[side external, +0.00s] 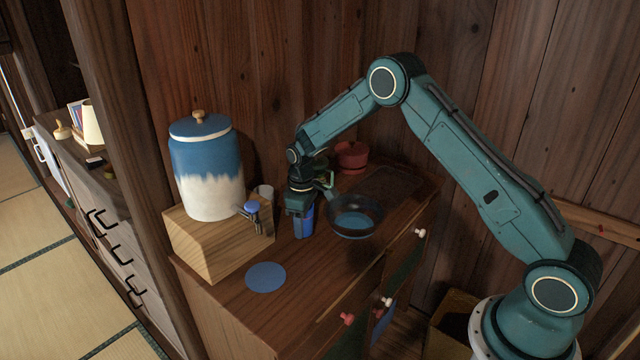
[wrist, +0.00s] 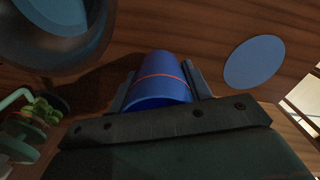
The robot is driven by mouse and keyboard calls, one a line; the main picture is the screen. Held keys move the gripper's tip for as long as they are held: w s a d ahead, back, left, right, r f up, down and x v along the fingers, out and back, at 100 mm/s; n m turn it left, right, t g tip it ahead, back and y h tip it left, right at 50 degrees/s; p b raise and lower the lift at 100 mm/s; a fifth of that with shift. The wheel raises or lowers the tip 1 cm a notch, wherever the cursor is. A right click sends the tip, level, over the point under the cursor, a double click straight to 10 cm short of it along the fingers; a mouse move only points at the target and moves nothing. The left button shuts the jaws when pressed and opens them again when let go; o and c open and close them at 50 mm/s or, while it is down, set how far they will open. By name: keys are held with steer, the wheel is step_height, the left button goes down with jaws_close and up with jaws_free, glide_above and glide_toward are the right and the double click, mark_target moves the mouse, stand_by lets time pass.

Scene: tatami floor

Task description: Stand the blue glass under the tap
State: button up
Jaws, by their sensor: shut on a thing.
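My gripper (side external: 300,225) is shut on the blue glass (side external: 308,221), which looks upright. It is at or just above the wooden cabinet top, and I cannot tell if its base touches. In the wrist view the blue glass (wrist: 158,92), with a red line around it, sits between both fingers. The tap (side external: 251,211), with a blue knob, is on the white and blue dispenser (side external: 206,165), to the left of my gripper. The dispenser stands on a wooden block (side external: 215,245). A flat blue disc (side external: 266,277) lies in front of the tap; it also shows in the wrist view (wrist: 254,62).
A dark pan with a blue inside (side external: 354,221) is close to the right of my gripper. A red lidded pot (side external: 351,156) stands behind. A clear glass (side external: 265,193) is near the tap. The cabinet top (side external: 318,272) is clear around the disc.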

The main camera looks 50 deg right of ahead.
steer(key=shift+f, duration=1.55)
steer(key=o, duration=1)
steer(key=shift+f, duration=0.1)
steer(key=shift+o, duration=0.2)
step_height(320, 180, up, 12)
